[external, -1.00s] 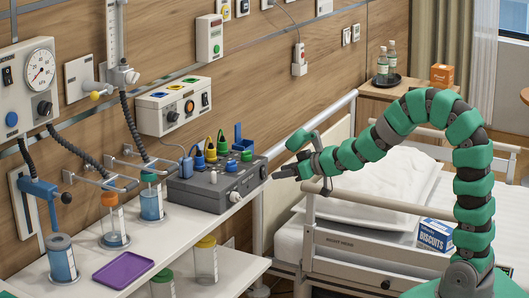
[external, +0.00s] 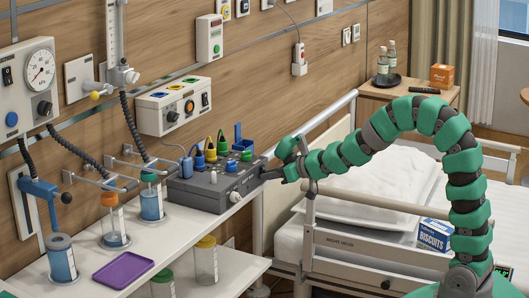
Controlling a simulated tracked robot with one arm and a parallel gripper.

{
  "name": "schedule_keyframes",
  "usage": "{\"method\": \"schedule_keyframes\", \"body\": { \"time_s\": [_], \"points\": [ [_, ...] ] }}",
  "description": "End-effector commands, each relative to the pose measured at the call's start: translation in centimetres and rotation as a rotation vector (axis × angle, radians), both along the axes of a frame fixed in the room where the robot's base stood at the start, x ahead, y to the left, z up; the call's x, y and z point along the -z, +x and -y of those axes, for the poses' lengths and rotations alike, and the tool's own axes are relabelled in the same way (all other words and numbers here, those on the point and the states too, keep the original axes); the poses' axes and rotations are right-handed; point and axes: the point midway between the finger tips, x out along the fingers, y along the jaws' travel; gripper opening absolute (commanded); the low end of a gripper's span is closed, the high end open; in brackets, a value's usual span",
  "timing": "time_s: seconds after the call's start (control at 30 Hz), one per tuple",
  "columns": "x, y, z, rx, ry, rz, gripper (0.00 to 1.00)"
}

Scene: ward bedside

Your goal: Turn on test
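A grey control box (external: 205,190) sits on the white shelf. The dark lower finger is close to the box's right front corner. Whether it touches is unclear.
Jars (external: 205,262) and a purple tray (external: 123,269) are to the left. The bed with its rail (external: 365,201) and a biscuits box (external: 434,235) lie beneath my arm.

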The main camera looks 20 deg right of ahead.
Motion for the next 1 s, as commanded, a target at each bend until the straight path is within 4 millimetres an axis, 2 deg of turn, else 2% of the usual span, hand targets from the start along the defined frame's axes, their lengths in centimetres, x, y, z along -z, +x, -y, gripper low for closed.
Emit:
{"method": "schedule_keyframes", "body": {
  "time_s": [0.27, 0.6, 1.0],
  "points": [
    [0.38, -0.02, -0.04, -0.001, 0.028, 0.026, 0.00],
    [0.93, -0.02, -0.05, 0.000, 0.141, 0.138, 0.00],
    [0.68, 0.04, -0.04, 0.000, 0.186, 0.186, 0.00]
  ]
}}
